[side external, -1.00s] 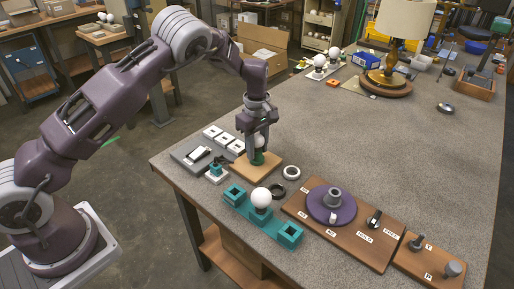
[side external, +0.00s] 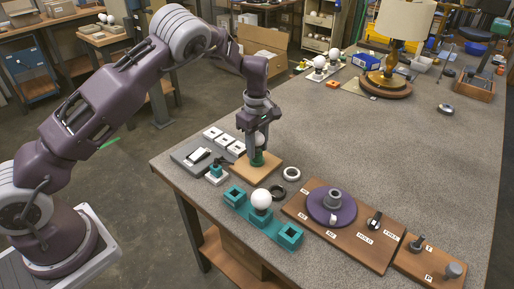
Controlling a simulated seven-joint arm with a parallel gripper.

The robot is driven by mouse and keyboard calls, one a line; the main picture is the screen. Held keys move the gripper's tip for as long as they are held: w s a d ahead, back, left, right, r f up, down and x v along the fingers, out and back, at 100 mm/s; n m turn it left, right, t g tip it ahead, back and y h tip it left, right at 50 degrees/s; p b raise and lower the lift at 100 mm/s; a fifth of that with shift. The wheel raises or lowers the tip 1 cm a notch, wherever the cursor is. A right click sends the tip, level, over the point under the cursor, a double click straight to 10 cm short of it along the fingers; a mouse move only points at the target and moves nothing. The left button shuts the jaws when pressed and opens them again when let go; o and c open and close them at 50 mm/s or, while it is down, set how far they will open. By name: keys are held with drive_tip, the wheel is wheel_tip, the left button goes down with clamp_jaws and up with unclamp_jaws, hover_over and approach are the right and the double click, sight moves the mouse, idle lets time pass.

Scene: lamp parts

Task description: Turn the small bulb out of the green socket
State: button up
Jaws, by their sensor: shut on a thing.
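The green socket (side external: 257,160) stands on a square wooden board (side external: 246,171) near the table's left edge. The small white bulb (side external: 260,139) is upright at the socket, partly hidden by my fingers. My gripper (side external: 257,145) points straight down over the socket and is shut on the bulb. I cannot tell how far the bulb's base sits in the socket.
A teal tray (side external: 235,196) with a larger white bulb (side external: 261,199) stands in front. A brown board with a purple disc (side external: 331,207) lies to the right. Dark and white rings lie between. A grey plate with switches is on the left. The table's middle is clear.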

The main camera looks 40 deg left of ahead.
sight(257, 133)
drive_tip(key=shift+r, duration=0.35)
drive_tip(key=shift+r, duration=1.5)
drive_tip(key=shift+r, duration=0.1)
drive_tip(key=shift+r, duration=1.9)
